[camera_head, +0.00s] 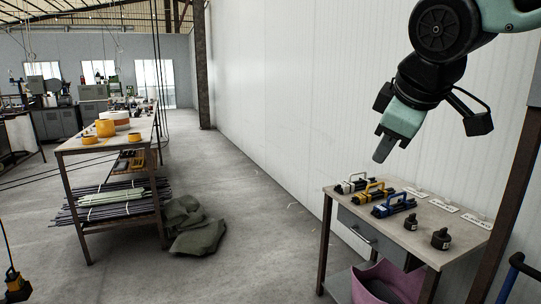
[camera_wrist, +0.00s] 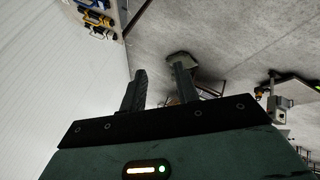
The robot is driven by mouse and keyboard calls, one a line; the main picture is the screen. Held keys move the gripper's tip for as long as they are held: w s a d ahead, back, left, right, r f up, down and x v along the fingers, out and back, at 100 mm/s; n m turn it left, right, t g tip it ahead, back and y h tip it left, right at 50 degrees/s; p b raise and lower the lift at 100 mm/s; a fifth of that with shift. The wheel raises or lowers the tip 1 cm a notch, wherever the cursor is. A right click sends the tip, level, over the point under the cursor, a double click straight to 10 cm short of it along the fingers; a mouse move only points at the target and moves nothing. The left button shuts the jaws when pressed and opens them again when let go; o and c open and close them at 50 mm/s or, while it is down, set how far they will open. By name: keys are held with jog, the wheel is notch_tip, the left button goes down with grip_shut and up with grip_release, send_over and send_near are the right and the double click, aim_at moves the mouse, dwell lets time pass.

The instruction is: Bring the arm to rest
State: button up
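My arm hangs in from the upper right of the head view, bent, with its green and black wrist above the small workbench. My gripper (camera_head: 381,155) points down and to the left in front of the white wall, clear of the bench top. In the wrist view its two dark fingers (camera_wrist: 160,70) stand apart with nothing between them. The fingers touch nothing that I can see.
The small workbench (camera_head: 455,235) below carries several handled tools (camera_head: 394,205) and two black bottle-like items (camera_head: 440,239). A pink bin (camera_head: 385,284) stands underneath. A long table (camera_head: 85,145) with rods on its shelf stands left. The floor (camera_head: 255,200) between is mostly clear.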

jog(key=s+a+f+m+g, duration=0.1)
jog(key=s+a+f+g, duration=0.2)
jog(key=s+f, duration=0.7)
jog(key=s+a+f+m+g+p, duration=0.1)
jog(key=s+a+f+g, duration=0.2)
jog(key=s+f, duration=0.8)
jog(key=s+g, duration=0.1)
jog(key=s, duration=0.1)
jog(key=shift+s+m+y, duration=0.3)
jog(key=shift+m+y, duration=0.1)
jog(key=shift+a+f, duration=0.1)
jog(key=shift+a, duration=0.05)
